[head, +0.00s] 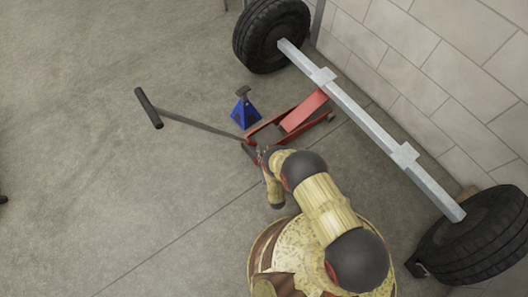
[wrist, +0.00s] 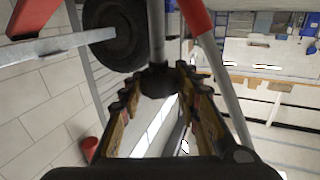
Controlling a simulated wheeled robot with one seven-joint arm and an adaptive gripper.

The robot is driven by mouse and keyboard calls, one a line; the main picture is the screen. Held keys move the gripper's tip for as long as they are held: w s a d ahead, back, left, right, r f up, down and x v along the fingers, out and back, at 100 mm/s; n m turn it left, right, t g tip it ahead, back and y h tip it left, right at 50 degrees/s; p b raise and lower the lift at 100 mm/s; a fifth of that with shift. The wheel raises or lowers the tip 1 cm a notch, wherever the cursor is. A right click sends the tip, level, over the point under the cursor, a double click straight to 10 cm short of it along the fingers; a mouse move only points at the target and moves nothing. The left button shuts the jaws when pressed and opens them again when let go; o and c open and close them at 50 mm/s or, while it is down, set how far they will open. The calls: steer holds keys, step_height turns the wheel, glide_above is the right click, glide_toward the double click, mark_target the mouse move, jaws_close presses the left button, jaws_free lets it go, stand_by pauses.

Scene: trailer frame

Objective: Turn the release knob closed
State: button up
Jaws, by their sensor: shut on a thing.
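The red floor jack (head: 301,113) stands on the floor under the axle, with its long grey handle (head: 195,124) slanting out to the left. My gripper (head: 263,153) is at the jack's near end, by the base of the handle. In the wrist view my gripper (wrist: 156,82) has its two fingers on either side of a dark round knob (wrist: 157,79) on a grey shaft, and is shut on it. The head view hides the knob behind my gripper and arm. I cannot tell how far the knob is turned.
A blue jack stand (head: 243,112) stands just left of the jack. A grey axle beam (head: 365,118) with a tyre (head: 268,38) at the far end and another tyre (head: 477,235) at the near end runs along the block wall (head: 430,75).

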stand_by(0.4)
steer(key=o, duration=1.1)
steer(key=shift+o, duration=0.2)
steer(key=v, duration=0.7)
steer(key=shift+s, duration=0.25)
steer(key=shift+w, duration=0.1)
